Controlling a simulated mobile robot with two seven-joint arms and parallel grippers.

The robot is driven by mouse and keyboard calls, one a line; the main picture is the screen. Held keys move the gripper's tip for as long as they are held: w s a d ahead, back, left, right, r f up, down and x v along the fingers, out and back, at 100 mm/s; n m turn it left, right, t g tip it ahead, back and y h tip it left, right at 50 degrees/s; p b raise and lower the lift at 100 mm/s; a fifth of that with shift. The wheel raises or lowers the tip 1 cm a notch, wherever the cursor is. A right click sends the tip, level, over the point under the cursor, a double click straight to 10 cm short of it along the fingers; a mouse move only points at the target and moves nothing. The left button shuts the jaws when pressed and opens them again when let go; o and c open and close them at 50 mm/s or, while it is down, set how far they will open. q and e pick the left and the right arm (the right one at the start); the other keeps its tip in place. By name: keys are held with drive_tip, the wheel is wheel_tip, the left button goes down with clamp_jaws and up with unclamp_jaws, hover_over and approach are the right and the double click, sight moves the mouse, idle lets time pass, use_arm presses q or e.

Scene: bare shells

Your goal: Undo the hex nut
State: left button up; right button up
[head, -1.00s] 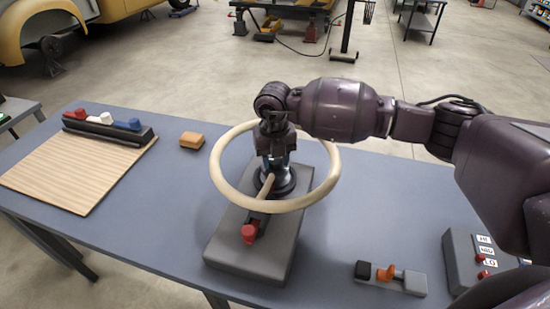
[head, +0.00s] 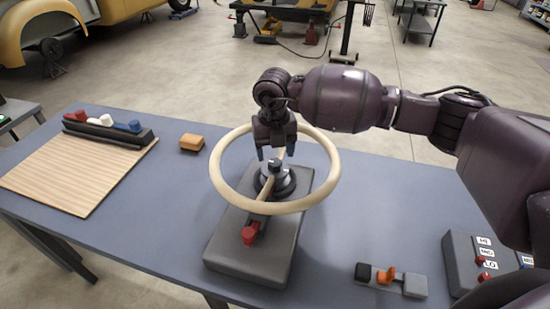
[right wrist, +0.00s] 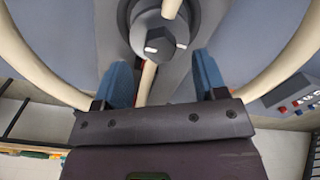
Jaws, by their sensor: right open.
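The hex nut (head: 275,165) sits at the hub of a cream steering wheel (head: 325,190) on a grey block (head: 250,260) on the table. In the right wrist view the dark nut (right wrist: 160,42) has white marks and lies just beyond my fingertips. My right gripper (head: 276,153) points down above the hub, its blue fingers open on either side and apart from the nut. The open fingers also show in the right wrist view (right wrist: 163,68). My left gripper is not in view.
A red-tipped lever (head: 249,235) lies on the front of the block. A wooden board (head: 70,170), a rack (head: 105,130) with coloured knobs, and an orange block (head: 191,142) are left. A switch strip (head: 391,279) and control box (head: 465,262) are front right.

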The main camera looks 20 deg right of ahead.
sight(274, 163)
wheel_tip(274, 163, up, 7)
drive_tip(key=shift+r, duration=0.2)
idle(0.6)
